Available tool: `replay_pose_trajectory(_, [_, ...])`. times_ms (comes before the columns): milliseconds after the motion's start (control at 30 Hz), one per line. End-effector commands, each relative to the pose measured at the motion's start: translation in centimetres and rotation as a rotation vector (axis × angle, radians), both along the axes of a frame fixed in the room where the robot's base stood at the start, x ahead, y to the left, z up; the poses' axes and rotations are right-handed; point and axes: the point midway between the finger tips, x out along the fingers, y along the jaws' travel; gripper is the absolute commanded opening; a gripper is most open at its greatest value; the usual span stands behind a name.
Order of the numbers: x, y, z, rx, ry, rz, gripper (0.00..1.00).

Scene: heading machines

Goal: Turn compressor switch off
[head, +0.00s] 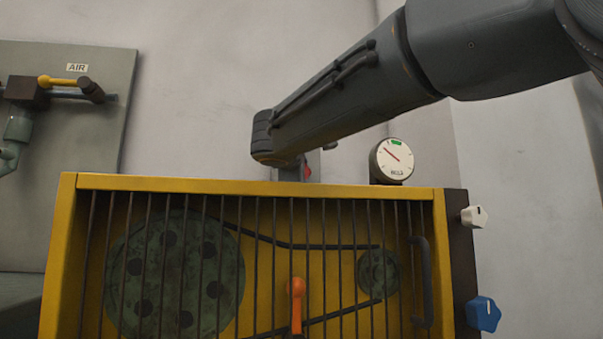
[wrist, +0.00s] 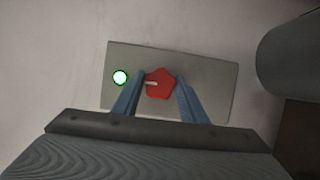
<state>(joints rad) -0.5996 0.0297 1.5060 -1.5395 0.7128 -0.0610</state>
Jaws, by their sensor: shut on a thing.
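In the wrist view a red star-shaped knob (wrist: 160,84) with a pale pointer mark sits on a grey plate (wrist: 210,82). The mark points left, toward a lit green lamp (wrist: 120,77) on the same plate. My gripper (wrist: 161,86) has its two blue fingers on either side of the knob, shut on it. In the head view my arm reaches over the yellow machine, and only a small bit of the red knob (head: 307,173) shows beside the arm's end. The fingers are hidden there.
A yellow machine cabinet (head: 255,183) with a barred front stands below my arm. A round gauge (head: 391,160) stands on its top, right of the plate. White (head: 474,216) and blue (head: 483,313) knobs stick out on its right side. An AIR panel (head: 100,125) is at left.

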Motion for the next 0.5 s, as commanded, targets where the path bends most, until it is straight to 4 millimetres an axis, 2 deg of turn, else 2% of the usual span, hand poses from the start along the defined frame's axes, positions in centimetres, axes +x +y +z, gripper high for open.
replay_pose_trajectory(100, [0.00,0.06,-0.01,-0.001,0.000,0.001,0.17])
replay_pose_trajectory(133, [0.00,0.06,-0.01,-0.001,0.000,0.001,0.44])
replay_pose_trajectory(200, [0.00,0.05,-0.01,-0.001,0.000,0.001,0.56])
replay_pose_trajectory(500, [-0.06,0.03,0.00,0.000,0.000,0.001,0.58])
